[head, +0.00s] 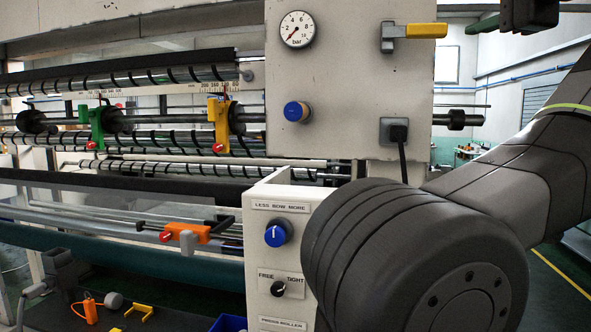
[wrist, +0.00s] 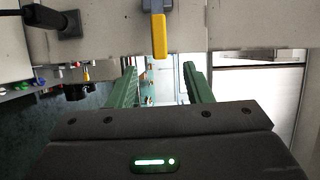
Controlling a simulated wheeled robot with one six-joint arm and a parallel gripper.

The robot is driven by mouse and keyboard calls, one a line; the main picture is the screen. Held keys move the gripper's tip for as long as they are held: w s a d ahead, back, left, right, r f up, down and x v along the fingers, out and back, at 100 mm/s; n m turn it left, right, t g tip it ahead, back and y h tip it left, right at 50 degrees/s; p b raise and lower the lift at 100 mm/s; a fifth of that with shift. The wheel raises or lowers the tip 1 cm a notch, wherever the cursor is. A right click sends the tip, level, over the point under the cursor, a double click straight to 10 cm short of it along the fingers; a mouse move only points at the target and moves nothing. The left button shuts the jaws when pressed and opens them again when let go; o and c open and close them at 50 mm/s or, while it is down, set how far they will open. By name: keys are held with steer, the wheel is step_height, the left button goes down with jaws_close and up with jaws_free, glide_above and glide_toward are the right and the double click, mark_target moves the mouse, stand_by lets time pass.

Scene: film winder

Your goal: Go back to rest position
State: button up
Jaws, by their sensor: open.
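My gripper (wrist: 160,70) shows in the wrist view with its two green fingers apart and nothing between them. A yellow-handled lever (wrist: 159,35) is beyond the fingertips in that view, apart from them. In the head view the yellow lever (head: 412,31) points right from the upper right of the machine's panel. A dark block with a green finger-like part (head: 486,22) shows at the top right, right of the lever; it looks like my gripper, partly cut off. My large dark arm link covers the lower right of the head view.
The white machine panel (head: 345,85) carries a gauge (head: 297,29), a blue knob (head: 297,111) and a black plug (head: 397,131) with a cable. A control box (head: 272,185) stands below, beside my arm. Rollers with green (head: 96,128) and yellow (head: 218,125) clamps fill the left.

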mark_target(432, 34)
steer(key=w+p, duration=0.1)
steer(key=w, duration=0.3)
steer(key=w+a+p, duration=0.1)
steer(key=w, duration=0.4)
steer(key=w+a+p, duration=0.1)
steer(key=w, duration=0.4)
steer(key=shift+a+f, duration=0.1)
steer(key=shift+f, duration=0.15)
steer(key=shift+f+m, duration=0.35)
steer(key=shift+m, duration=0.15)
steer(key=shift+s+t+b, duration=0.2)
steer(key=shift+t+b, duration=0.1)
steer(key=shift+w+m, duration=0.1)
steer(key=shift+m, duration=0.2)
